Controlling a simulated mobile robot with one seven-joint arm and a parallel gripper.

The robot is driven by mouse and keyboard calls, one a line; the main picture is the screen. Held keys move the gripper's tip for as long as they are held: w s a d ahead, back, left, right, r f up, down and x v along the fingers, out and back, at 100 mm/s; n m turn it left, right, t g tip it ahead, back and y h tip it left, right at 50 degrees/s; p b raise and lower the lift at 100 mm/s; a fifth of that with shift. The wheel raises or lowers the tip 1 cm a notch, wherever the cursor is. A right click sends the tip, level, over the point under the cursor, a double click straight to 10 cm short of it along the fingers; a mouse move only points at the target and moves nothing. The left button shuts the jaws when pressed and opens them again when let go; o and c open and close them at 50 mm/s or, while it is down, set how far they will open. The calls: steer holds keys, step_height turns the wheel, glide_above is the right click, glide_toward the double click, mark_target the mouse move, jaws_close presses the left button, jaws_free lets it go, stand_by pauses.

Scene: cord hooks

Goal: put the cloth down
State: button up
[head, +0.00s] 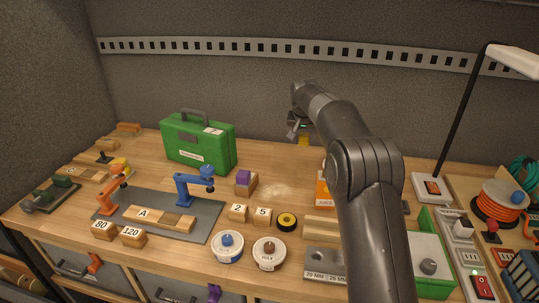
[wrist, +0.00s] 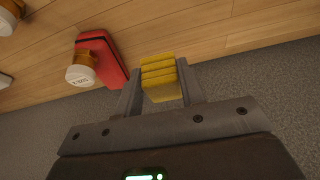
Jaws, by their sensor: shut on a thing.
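My gripper (head: 299,131) is over the back of the wooden bench, near the grey wall. In the wrist view my gripper (wrist: 161,88) is shut on a yellow folded cloth (wrist: 160,75), whose layers show between the two fingers. In the head view only a small yellow part of the cloth (head: 304,141) shows below the gripper. It seems held above the bench, but I cannot tell how high. A pale patch (head: 273,190) marks the bench top in front of it.
A green case (head: 198,145) stands left of the gripper. A purple-topped wooden block (head: 245,182) sits nearer. My arm hides part of the right side. The wrist view shows a red object (wrist: 113,62) beside an orange-and-white container (wrist: 82,72). A lamp (head: 462,105) stands at right.

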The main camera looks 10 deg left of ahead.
steer(key=shift+d+r, duration=0.25)
steer(key=shift+r, duration=0.1)
step_height(320, 180, up, 5)
steer(key=shift+f, duration=0.15)
steer(key=shift+s+a+r, duration=0.2)
steer(key=shift+s+a, duration=0.25)
steer(key=shift+a, duration=0.1)
steer(key=s+a+r+n+y, duration=0.2)
steer(key=s+a+n, duration=0.2)
steer(key=s+a, duration=1)
steer(key=s+a+f+n+g+y, duration=0.1)
steer(key=s+a+n, duration=0.2)
steer(key=s, duration=0.9)
steer(key=s+a+f+n, duration=0.1)
steer(key=s+a+n, duration=0.15)
steer(key=s, duration=0.95)
glide_above(165, 250)
steer(key=s+d, duration=0.1)
step_height(165, 250, down, 12)
steer(key=shift+d+f, duration=0.1)
steer(key=shift+d, duration=0.05)
steer(key=shift+s+a+f, duration=0.1)
steer(key=shift+a+f, duration=0.1)
steer(key=shift+f, duration=1.85)
steer(key=shift+f, duration=0.1)
